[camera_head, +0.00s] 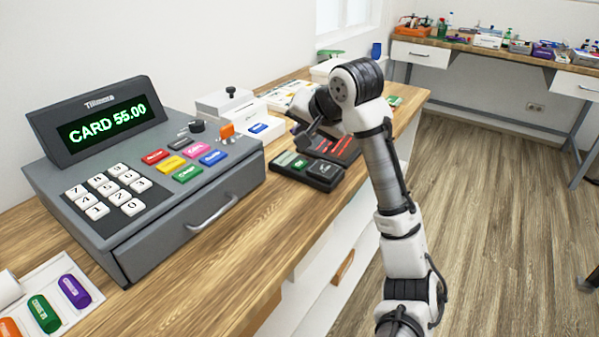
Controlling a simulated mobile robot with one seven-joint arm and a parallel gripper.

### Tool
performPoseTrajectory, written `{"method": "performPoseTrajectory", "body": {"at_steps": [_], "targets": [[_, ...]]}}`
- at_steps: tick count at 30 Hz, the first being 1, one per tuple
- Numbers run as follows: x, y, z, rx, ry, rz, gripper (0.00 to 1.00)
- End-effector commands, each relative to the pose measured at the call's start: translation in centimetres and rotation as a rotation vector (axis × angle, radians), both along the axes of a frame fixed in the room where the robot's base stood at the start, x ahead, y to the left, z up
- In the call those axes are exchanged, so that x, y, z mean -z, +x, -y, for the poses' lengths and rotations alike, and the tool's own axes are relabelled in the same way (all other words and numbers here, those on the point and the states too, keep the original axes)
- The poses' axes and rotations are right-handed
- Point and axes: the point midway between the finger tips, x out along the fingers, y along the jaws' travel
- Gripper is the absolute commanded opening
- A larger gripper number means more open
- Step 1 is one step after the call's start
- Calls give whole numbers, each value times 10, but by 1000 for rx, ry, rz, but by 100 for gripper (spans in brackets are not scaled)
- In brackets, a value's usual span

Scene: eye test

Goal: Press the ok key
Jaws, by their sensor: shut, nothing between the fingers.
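A dark card terminal (312,179) lies on the wooden counter to the right of the cash register (190,215). The register's display (108,122) reads "CARD 55.00". My gripper (301,143) is shut and empty. It points down near the terminal's back edge, just behind the green key in the picture. I cannot tell how high it is above the surface.
The register has white number keys (108,192) and several coloured keys (187,172). A dark pad with red marks (338,148) lies beside the terminal. A white device (231,103) stands behind. The front counter strip (265,235) is bare.

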Motion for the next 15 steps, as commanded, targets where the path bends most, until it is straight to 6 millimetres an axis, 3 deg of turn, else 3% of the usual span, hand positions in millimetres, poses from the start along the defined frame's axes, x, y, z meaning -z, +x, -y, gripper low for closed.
{"method": "performPoseTrajectory", "body": {"at_steps": [1,4,15], "targets": [[16,0,0,1,-1,1,0],[31,0,0,1,-1,1,0],[50,0,0,-1,-1,2,0]]}}
